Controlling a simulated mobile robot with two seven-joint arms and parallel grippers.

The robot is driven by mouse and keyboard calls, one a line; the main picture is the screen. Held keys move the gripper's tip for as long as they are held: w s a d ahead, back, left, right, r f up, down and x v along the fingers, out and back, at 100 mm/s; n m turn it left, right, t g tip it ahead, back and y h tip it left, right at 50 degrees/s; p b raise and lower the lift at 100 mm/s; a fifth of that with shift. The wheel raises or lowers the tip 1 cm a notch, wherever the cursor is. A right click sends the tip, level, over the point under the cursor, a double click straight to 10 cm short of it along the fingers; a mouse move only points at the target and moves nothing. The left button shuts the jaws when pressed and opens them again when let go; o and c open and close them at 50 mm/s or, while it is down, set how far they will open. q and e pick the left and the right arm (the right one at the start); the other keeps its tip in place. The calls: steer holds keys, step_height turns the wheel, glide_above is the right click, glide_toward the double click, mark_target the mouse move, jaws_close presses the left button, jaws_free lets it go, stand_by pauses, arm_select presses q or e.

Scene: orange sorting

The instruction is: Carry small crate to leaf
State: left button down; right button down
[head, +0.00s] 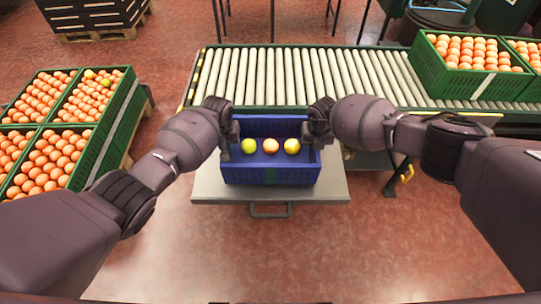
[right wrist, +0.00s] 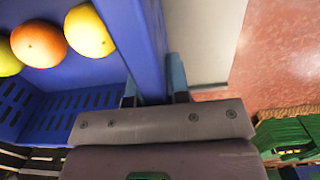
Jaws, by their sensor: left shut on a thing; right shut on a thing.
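The small blue crate (head: 270,175) is upright in front of the roller conveyor in the head view. It holds a yellow-green fruit (head: 248,146), an orange (head: 270,145) and a yellow fruit (head: 291,146) in a row. My left gripper (head: 233,133) is shut on its left wall. My right gripper (head: 310,133) is shut on its right wall; in the right wrist view the blue wall (right wrist: 150,45) runs between the fingers. The grey leaf (head: 325,187) with a front handle lies under the crate. I cannot tell whether the crate touches it.
The roller conveyor (head: 300,78) runs across behind the crate and carries a green crate of oranges (head: 430,70) at the right. Green crates of oranges (head: 120,115) stand at the left. The red floor (head: 270,255) in front is clear.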

arm_select(q)
steer(key=shift+f, duration=0.55)
arm_select(e)
steer(key=shift+f, duration=0.55)
arm_select(q)
steer(key=c, duration=1.1)
jaws_free()
arm_select(e)
steer(key=c, duration=1.1)
jaws_free()
arm_select(q)
steer(key=r, duration=0.7)
steer(key=s+r, duration=0.1)
steer(key=r, duration=0.3)
steer(key=shift+r, duration=0.35)
arm_select(e)
steer(key=r, duration=0.8)
steer(key=s+r, duration=0.1)
steer(key=r, duration=0.3)
steer(key=shift+f, duration=0.1)
